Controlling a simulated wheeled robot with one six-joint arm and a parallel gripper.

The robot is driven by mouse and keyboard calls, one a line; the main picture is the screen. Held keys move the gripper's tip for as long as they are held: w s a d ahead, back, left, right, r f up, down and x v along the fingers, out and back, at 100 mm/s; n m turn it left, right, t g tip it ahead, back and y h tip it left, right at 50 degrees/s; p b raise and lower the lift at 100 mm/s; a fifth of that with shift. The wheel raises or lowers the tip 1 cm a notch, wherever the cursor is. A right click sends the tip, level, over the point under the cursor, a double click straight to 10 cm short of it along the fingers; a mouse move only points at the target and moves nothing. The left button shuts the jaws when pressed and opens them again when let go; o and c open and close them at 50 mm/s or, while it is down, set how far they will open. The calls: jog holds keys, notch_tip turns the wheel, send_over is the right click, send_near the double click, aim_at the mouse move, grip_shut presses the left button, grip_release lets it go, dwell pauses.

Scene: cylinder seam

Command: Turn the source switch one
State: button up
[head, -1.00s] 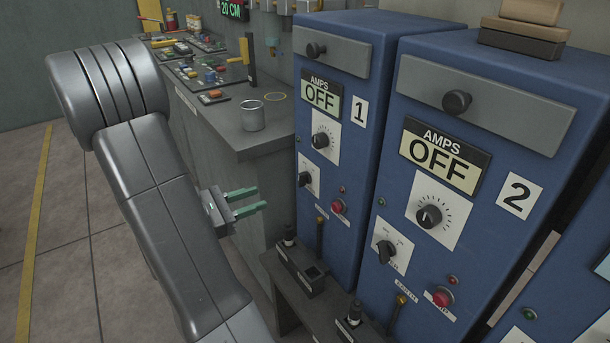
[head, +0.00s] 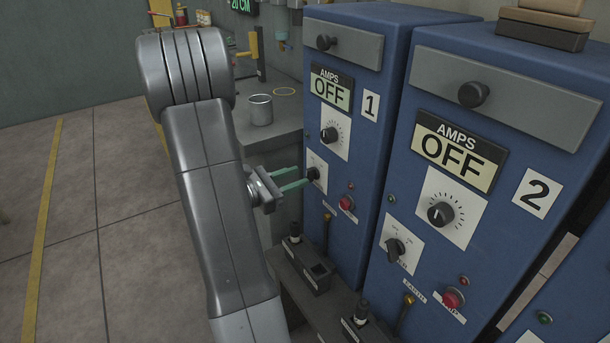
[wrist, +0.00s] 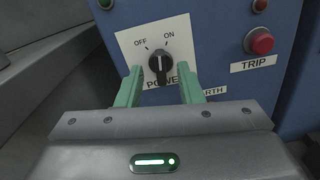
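The blue source cabinet marked 1 (head: 347,232) shows OFF on its AMPS display (head: 331,88). Its lower black knob (head: 313,174) is the power switch, which also shows in the wrist view (wrist: 159,66) on a white plate (wrist: 183,36) marked OFF and ON. The pointer stands near upright, between the two marks. My gripper (head: 300,178) is open in front of this knob. In the wrist view its green fingers (wrist: 159,88) stand one on each side of the knob, with gaps. I cannot tell whether the tips reach the knob's depth.
Cabinet 2 (head: 463,264) stands at the right, also reading OFF. A red TRIP button (wrist: 259,41) is right of the knob. Small black boxes (head: 315,279) sit on a ledge below. A bench with a metal can (head: 260,110) lies behind my arm.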

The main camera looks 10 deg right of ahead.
aim_at(307, 174)
jog(key=shift+x, duration=1.75)
grip_shut()
